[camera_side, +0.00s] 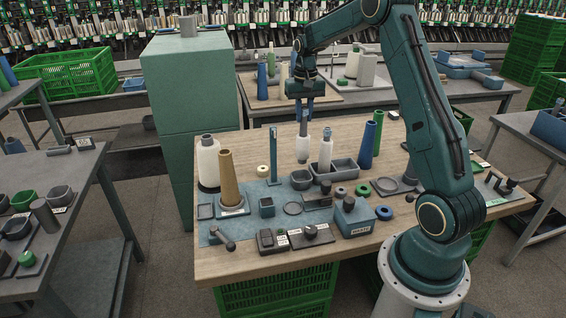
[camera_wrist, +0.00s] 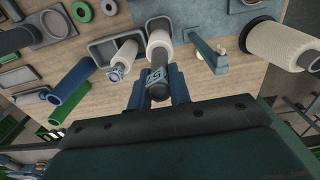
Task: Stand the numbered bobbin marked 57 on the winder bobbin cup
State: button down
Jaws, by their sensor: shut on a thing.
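My gripper (camera_side: 304,104) points down over the back middle of the table, shut on the grey top of a bobbin (camera_side: 302,148) wound with white yarn. The bobbin hangs upright; I cannot tell its clearance above the wood. In the wrist view, my gripper (camera_wrist: 158,90) has a finger on each side of the bobbin (camera_wrist: 159,45). A marking shows on its grey top, partly legible as a 5. A second white bobbin (camera_side: 325,150) stands in a grey tray (camera_side: 345,174).
A blue post (camera_side: 273,155) rises left of the held bobbin. A brown cone (camera_side: 226,178) and a white yarn cone (camera_side: 208,162) stand further left. Tall blue (camera_side: 367,145) and green (camera_side: 378,132) tubes stand to the right. A blue-grey box (camera_side: 354,217) is at the front.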

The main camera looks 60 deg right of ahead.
aim_at(303, 139)
jog(key=shift+f, duration=0.15)
jog(key=shift+f, duration=2.2)
dwell(0.3)
jog(key=shift+f, duration=1.2)
dwell(0.3)
jog(key=shift+f, duration=1.1)
dwell(0.5)
jog(key=c, duration=1.2)
grip_release()
